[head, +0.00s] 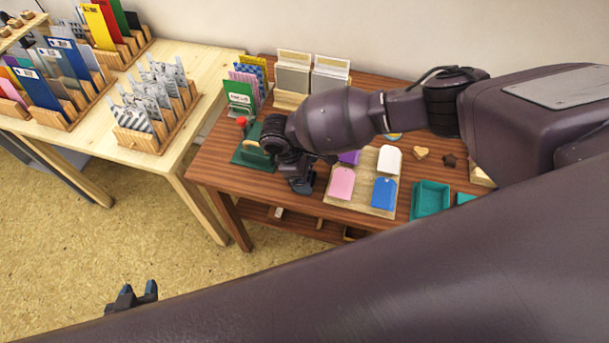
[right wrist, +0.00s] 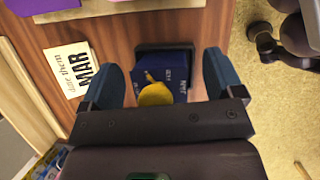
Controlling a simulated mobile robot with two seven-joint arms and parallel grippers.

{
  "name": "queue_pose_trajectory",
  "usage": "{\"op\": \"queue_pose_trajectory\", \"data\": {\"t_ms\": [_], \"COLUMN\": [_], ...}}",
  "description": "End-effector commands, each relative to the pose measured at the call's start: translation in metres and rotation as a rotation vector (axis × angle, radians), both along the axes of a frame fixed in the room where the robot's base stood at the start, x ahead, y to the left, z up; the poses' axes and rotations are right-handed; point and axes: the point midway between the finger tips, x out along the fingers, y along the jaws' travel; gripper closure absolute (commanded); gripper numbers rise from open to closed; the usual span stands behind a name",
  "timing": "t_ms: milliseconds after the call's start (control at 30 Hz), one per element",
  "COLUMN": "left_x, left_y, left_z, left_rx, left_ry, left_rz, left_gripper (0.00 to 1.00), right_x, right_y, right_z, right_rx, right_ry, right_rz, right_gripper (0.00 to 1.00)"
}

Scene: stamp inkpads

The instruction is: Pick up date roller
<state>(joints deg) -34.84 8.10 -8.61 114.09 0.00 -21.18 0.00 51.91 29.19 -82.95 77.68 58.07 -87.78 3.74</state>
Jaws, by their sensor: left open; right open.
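A dark blue block with pale lettering (right wrist: 175,62) and a yellow part (right wrist: 155,94) lies between the fingers of my right gripper (right wrist: 162,80) in the right wrist view. It may be the date roller; its shape is partly hidden by the gripper. The fingers stand open on either side of it. In the head view my right gripper (head: 301,183) is low over the front of the brown table (head: 285,210), and its own wrist covers what is there. My left gripper (head: 132,296) is open and empty over the floor at the lower left.
A card reading "MAR" (right wrist: 68,75) lies left of the block. A board (head: 362,207) with pink (head: 341,183), blue (head: 384,193) and other tags sits right of the gripper. A teal tray (head: 431,198) is further right. A red-knobbed item (head: 242,121) stands left.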

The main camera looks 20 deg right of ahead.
Motion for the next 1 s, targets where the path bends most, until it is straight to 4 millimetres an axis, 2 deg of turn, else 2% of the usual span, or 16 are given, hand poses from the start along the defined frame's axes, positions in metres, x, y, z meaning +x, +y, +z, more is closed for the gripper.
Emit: {"op": "queue_pose_trajectory", "data": {"t_ms": [300,733,1000], "left_x": [0.0015,0.0059,0.0058], "left_y": [-0.0003,-0.0009,-0.0007], "left_z": [0.0003,0.0025,0.0027], "left_rx": [-0.001,0.0,0.0], "left_ry": [-0.003,-0.012,-0.011], "left_rz": [-0.001,-0.004,-0.004], "left_gripper": [0.57,0.57,0.57], "right_x": [-0.0006,-0.0005,0.0], "right_y": [-0.0016,-0.0015,-0.0014], "right_z": [-0.0043,-0.0041,-0.0021], "right_rx": [0.0,0.0,0.0], "right_ry": [0.0,0.0,-0.001], "right_rz": [0.001,0.001,0.0], "right_gripper": [0.13,0.79,0.8]}}
